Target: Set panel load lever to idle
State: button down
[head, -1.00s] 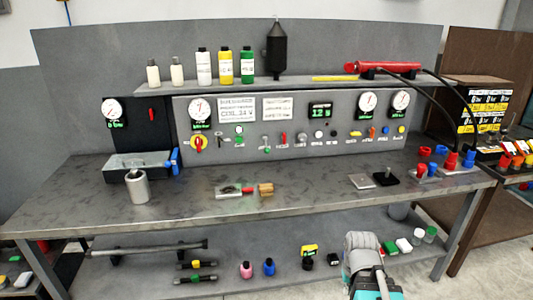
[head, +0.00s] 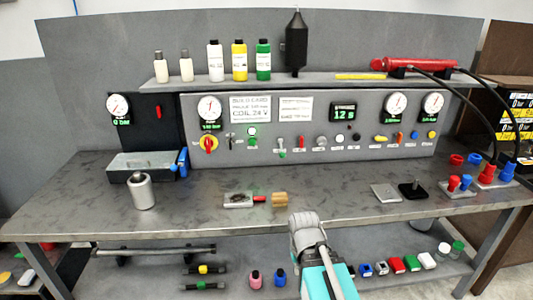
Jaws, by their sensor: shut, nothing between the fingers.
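The grey control panel (head: 345,157) stands upright along the back of the bench. It carries a row of small controls. A lever with a green lower end (head: 282,149), a red lever (head: 301,143) and an orange-red lever (head: 400,136) stand in this row. Their labels are too small to read, so I cannot tell which one is the load lever or where its idle mark lies. My arm's grey and teal link (head: 322,262) rises at the bottom middle, in front of the bench. My gripper's fingers do not show. Nothing of mine touches the panel.
A metal cylinder (head: 141,191), a small vise-like block (head: 238,200) and red and blue plugs (head: 460,184) stand on the bench (head: 330,190). Bottles (head: 215,62) line the shelf. The bench's middle right is mostly clear.

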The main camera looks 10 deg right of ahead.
aim_at(282, 155)
jog(key=z, duration=0.05)
jog(key=i, duration=0.95)
jog(key=z, duration=0.55)
